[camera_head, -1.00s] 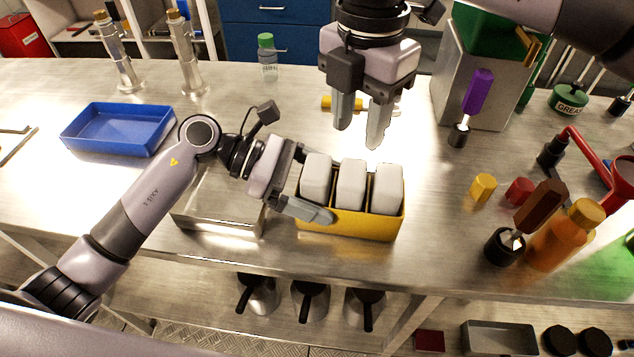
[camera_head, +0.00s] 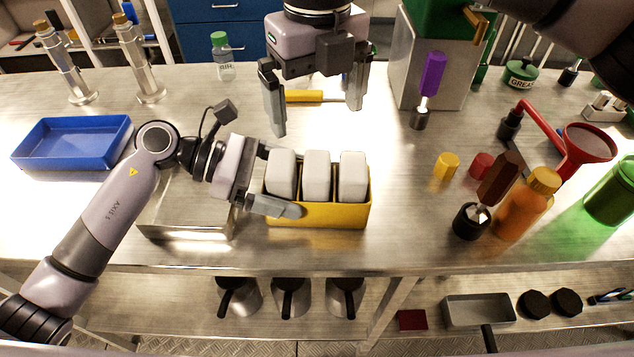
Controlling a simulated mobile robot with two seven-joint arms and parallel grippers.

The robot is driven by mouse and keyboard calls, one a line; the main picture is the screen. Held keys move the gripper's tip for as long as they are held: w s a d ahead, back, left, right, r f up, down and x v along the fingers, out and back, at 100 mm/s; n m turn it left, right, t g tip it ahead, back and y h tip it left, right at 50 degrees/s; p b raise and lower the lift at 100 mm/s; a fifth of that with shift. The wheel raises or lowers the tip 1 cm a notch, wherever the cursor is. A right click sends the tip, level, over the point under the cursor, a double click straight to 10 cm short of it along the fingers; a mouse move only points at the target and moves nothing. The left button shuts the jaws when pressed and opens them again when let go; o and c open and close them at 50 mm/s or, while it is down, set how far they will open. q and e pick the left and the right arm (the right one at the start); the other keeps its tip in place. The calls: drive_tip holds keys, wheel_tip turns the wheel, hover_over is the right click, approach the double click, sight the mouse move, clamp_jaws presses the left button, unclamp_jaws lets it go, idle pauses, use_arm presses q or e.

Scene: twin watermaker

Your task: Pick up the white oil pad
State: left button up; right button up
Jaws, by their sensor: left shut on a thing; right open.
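Three white oil pads stand side by side in a yellow box: the left pad (camera_head: 281,178), the middle pad (camera_head: 318,178) and the right pad (camera_head: 353,180). The yellow box (camera_head: 335,216) is on the metal bench.
A metal block (camera_head: 185,218) lies under my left gripper's wrist. A blue tray (camera_head: 72,145) is at the left. A yellow-handled tool (camera_head: 303,96) lies behind the box. A purple-handled tool (camera_head: 432,75), an orange bottle (camera_head: 525,205) and a red funnel (camera_head: 588,143) stand at the right.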

sight(317, 163)
wheel_tip(317, 163, down, 6)
drive_tip(key=n, duration=1.2)
drive_tip(key=shift+w+r, duration=0.1)
drive_tip(key=shift+r, duration=0.1)
drive_tip(key=f, duration=0.5)
drive_tip(key=shift+s+f, duration=0.2)
drive_tip(key=shift+f, duration=0.1)
drive_tip(key=c, duration=1)
drive_tip(key=shift+c, duration=0.2)
